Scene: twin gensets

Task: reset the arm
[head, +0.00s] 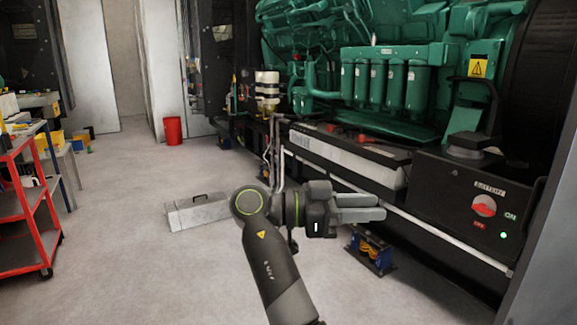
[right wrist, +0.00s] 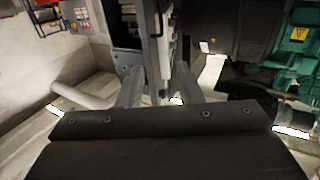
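My right arm (head: 270,245) rises from the bottom of the head view and bends right at its wrist. My right gripper (head: 362,207) points right, in front of the green genset's (head: 385,80) base. In the right wrist view the two fingers of my right gripper (right wrist: 158,88) stand apart with nothing held between them. A black battery switch box (head: 480,200) with a red knob (head: 484,206) and a lit green lamp is right of the gripper. My left arm and gripper are out of view.
A red tool cart (head: 25,205) stands at the left. A red bucket (head: 173,130) is at the back, and a grey metal box (head: 198,211) lies on the floor behind my arm. A blue-and-black mount (head: 371,252) sits below the gripper. The floor at left-centre is clear.

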